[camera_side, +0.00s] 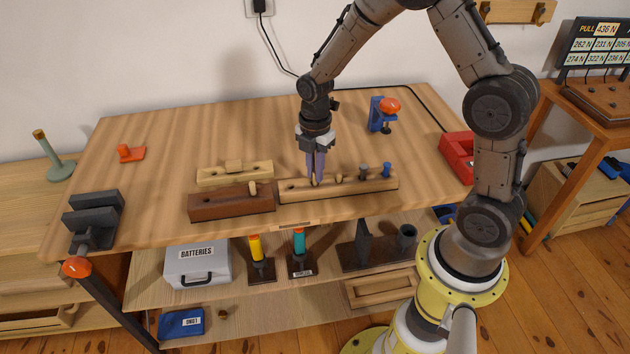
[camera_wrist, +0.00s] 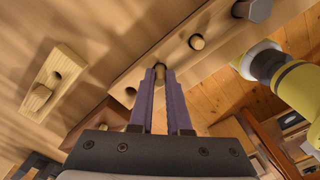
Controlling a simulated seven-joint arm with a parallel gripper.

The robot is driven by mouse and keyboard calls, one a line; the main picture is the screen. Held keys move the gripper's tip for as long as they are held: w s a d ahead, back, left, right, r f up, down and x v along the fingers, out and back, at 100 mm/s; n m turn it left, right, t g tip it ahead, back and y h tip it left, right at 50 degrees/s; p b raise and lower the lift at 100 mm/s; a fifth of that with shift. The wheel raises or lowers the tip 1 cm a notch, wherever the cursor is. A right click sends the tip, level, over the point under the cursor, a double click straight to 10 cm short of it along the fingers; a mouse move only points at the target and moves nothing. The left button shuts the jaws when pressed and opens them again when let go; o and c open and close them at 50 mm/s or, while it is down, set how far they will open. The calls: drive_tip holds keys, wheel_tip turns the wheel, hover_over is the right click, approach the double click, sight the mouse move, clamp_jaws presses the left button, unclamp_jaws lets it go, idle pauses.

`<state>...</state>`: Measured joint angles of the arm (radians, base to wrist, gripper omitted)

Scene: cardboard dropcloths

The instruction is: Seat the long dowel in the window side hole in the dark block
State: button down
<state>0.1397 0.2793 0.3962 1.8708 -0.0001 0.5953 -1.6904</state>
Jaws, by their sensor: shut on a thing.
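My gripper (camera_side: 316,181) points down at the light wooden rack (camera_side: 355,186), its purple fingers shut on a wooden dowel. In the wrist view the dowel (camera_wrist: 160,72) shows between the fingertips (camera_wrist: 160,80). It is at the rack; whether its lower end is still in a hole is hidden. The dark block (camera_side: 230,206) lies just left of the rack, with a short light peg (camera_side: 253,188) standing near its right end. In the wrist view the dark block (camera_wrist: 96,122) is partly covered by my gripper, and its holes cannot be made out.
The rack also bears another dowel (camera_side: 339,178), a grey peg (camera_side: 363,169) and a blue peg (camera_side: 387,170). A light block (camera_side: 205,177) with a wooden piece on it lies behind the dark block. A blue clamp (camera_side: 377,114) stands behind right. The back middle of the table is clear.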

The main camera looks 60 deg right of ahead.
drive_tip(key=shift+r, duration=0.45)
wheel_tip(320, 180, up, 2)
drive_tip(key=shift+r, duration=0.1)
drive_tip(key=s+a+r, duration=0.2)
drive_tip(key=s+r, duration=0.8)
drive_tip(key=s, duration=0.4)
